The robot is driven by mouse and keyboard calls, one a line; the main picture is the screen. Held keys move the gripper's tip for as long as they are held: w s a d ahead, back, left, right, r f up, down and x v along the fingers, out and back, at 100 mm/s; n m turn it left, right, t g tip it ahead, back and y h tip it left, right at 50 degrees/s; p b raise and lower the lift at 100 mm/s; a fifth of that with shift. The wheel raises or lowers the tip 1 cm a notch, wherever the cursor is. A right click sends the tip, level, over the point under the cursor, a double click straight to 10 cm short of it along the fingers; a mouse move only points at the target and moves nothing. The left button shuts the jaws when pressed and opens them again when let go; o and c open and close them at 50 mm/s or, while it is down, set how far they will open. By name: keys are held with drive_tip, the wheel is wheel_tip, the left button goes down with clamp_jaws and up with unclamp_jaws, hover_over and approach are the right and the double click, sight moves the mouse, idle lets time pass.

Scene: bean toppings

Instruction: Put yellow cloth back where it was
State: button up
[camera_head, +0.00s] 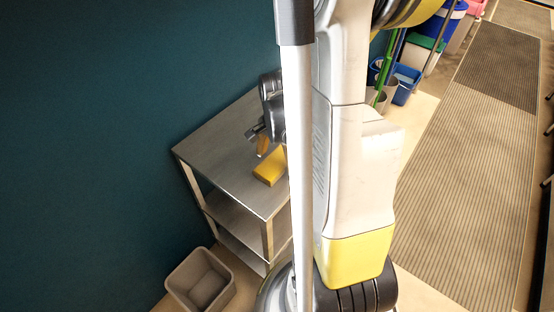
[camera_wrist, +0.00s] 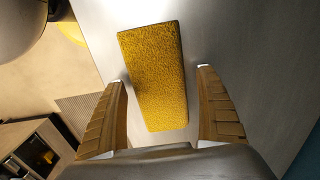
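The yellow cloth (camera_head: 269,168) is a flat rectangular block lying on the top of a metal shelf table (camera_head: 213,158). In the wrist view the yellow cloth (camera_wrist: 155,75) lies ahead of and between my fingers, with a visible gap on each side. My gripper (camera_head: 262,146) is above the table top, close to the cloth. In the wrist view my gripper (camera_wrist: 163,108) is open, with its two ridged tan fingers spread apart and nothing held. Part of the table is hidden behind my own body in the head view.
A grey bin (camera_head: 200,281) stands on the floor in front of the table. A dark teal wall (camera_head: 100,130) runs along the left. Blue buckets (camera_head: 404,84) and a striped mat (camera_head: 470,170) are to the right. The table top around the cloth is bare.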

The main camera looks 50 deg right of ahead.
sight(277, 159)
drive_tip(key=shift+r, duration=0.15)
wheel_tip(277, 159, up, 12)
drive_tip(key=p, duration=0.6)
drive_tip(key=a+r+n+t, duration=0.3)
drive_tip(key=a+r+n, duration=0.3)
drive_tip(key=a+n, duration=0.2)
drive_tip(key=a+r+n+t, duration=0.4)
drive_tip(key=a+r+n, duration=0.2)
drive_tip(key=a+n, duration=0.3)
drive_tip(key=a, duration=0.4)
drive_tip(key=shift+w+a, duration=0.3)
drive_tip(key=shift+w, duration=0.1)
